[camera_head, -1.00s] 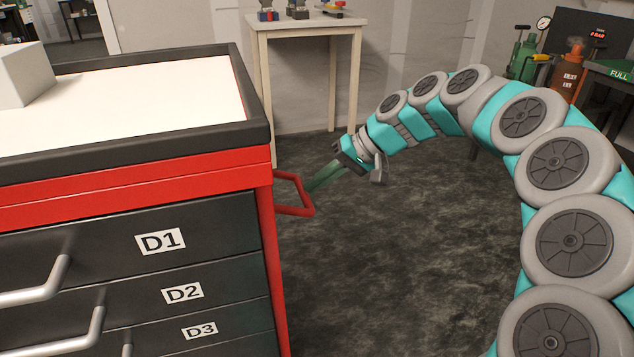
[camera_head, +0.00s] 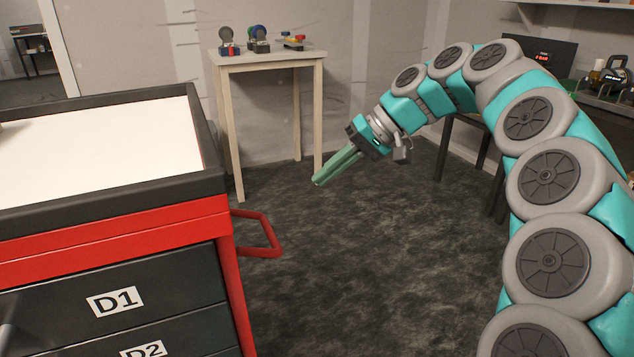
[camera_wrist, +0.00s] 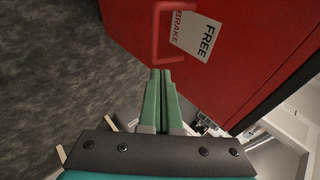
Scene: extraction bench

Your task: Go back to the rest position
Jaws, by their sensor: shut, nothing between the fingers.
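My gripper (camera_head: 337,167) is at the end of my teal and grey arm, in the middle of the head view. It hangs over open floor, pointing down and left. Its green fingers are shut with nothing between them. They also show in the wrist view (camera_wrist: 161,75), with a red cart side and its handle ahead of the tips. In the head view the fingers are apart from the cart's red handle (camera_head: 262,236), to the right of it.
A red cart (camera_head: 120,225) with dark drawers D1 and D2 fills the left. A small table (camera_head: 265,58) with several items stands at the back. A dark bench (camera_head: 470,135) stands at the right behind my arm. The floor (camera_head: 370,270) between is clear.

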